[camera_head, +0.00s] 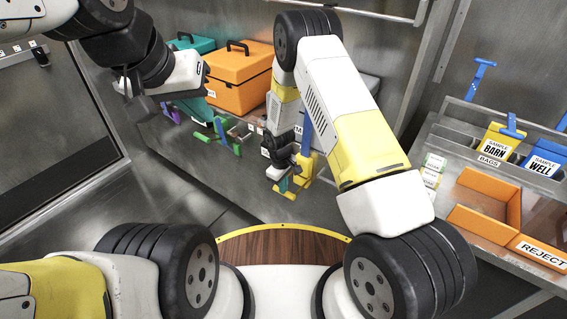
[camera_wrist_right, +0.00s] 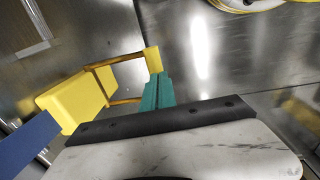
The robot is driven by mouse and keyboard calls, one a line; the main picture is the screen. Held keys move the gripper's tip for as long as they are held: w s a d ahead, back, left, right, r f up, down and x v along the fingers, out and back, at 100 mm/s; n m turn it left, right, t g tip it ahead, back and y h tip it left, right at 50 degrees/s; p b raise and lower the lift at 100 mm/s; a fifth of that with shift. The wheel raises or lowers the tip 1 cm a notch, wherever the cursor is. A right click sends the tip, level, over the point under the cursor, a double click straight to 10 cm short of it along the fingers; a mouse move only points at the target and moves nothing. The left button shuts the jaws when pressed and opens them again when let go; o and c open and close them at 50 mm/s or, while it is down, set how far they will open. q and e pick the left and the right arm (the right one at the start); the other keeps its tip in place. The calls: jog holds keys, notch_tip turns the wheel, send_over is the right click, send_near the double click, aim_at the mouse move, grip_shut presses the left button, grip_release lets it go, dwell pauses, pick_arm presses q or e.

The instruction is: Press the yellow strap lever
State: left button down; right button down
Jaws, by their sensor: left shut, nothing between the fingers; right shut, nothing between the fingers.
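The yellow strap lever (camera_head: 305,172) hangs on the front of the bench, with a blue strap (camera_head: 306,130) above it. In the right wrist view its yellow block (camera_wrist_right: 75,101), thin arms and small end bar (camera_wrist_right: 152,59) show at the left, with the blue strap in the lower left. My right gripper (camera_head: 284,184) is shut and empty at the lever's left side. Its teal fingertips (camera_wrist_right: 157,90) overlap the end bar in the wrist view; I cannot tell whether they touch. My left gripper (camera_head: 146,106) is shut and empty, up at the left, away from the lever.
A green lever (camera_head: 221,130) and a purple one (camera_head: 173,115) hang further left along the bench. An orange case (camera_head: 238,82) and a teal case (camera_head: 190,44) stand on top. On the right are an orange reject tray (camera_head: 483,217) and sample bins. The floor before the bench is clear.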

jog(key=shift+s+a+f, duration=0.15)
jog(key=shift+s+f, duration=0.05)
jog(key=shift+f, duration=1.1)
jog(key=shift+s+a+f, duration=0.1)
jog(key=shift+s+f, duration=0.05)
jog(key=shift+f, duration=1.15)
jog(key=shift+w+r, duration=0.1)
